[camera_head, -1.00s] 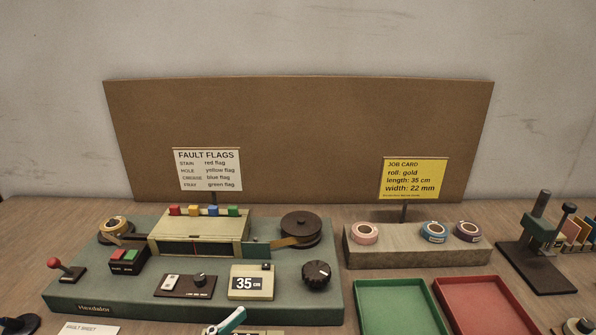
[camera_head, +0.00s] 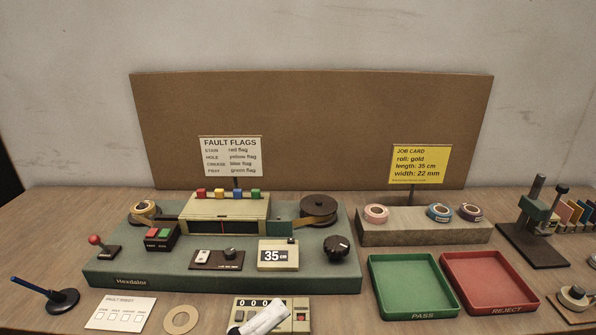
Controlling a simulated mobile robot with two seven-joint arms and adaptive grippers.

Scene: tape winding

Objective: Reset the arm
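A pale white and bluish object (camera_head: 264,319) lies slantwise across the front of a counter box (camera_head: 301,316) at the bottom edge. The green winding machine (camera_head: 225,282) stands on the left of the table with a gold tape roll (camera_head: 145,208), a dark reel (camera_head: 318,208) and a display reading 35 cm (camera_head: 278,255).
A grey block (camera_head: 425,235) holds pink, blue and dark rolls. A green PASS tray (camera_head: 412,284) and a red REJECT tray (camera_head: 489,280) look empty. A fault sheet (camera_head: 121,312), a cardboard ring (camera_head: 182,320) and a pen stand (camera_head: 62,300) lie in front. A black press (camera_head: 535,225) stands right.

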